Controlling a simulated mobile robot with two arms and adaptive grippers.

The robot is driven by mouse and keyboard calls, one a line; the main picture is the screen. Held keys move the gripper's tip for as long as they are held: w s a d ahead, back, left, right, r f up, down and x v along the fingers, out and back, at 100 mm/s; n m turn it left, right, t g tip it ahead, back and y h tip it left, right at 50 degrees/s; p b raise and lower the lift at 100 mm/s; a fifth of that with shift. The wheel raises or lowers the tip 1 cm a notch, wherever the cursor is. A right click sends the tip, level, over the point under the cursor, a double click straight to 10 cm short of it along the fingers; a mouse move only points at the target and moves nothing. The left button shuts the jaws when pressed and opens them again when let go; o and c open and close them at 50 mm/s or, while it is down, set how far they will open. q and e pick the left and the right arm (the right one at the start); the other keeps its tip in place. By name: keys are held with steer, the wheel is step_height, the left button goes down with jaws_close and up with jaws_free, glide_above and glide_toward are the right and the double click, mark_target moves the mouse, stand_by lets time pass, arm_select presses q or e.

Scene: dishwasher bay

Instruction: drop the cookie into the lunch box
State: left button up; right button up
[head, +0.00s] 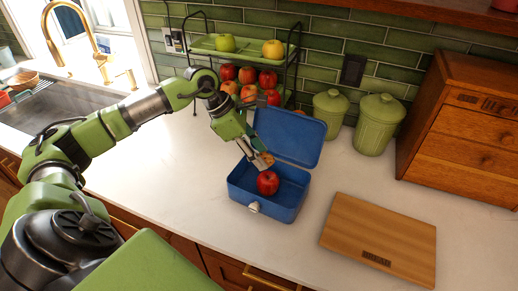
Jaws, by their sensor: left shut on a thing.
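The blue lunch box (245,196) stands open on the counter, its lid (300,136) tilted up at the back. A red apple (268,183) lies inside it. My left gripper (262,162) points down over the open box, between lid and apple. It is shut on the cookie (267,159), a small brown piece at its fingertips, held above the box floor behind the apple. The fingers partly hide the cookie. My right gripper is not in view.
A wooden cutting board (380,238) lies to the right. Two green canisters (374,125) and a wooden drawer cabinet (462,130) stand behind. A tiered rack (213,47) with fruit stands behind the box. The counter left of the box is clear.

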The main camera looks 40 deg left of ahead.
arm_select(q)
steer(key=shift+d+f, duration=0.1)
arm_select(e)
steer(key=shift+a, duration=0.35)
arm_select(q)
steer(key=o, duration=0.7)
steer(key=v, duration=1.2)
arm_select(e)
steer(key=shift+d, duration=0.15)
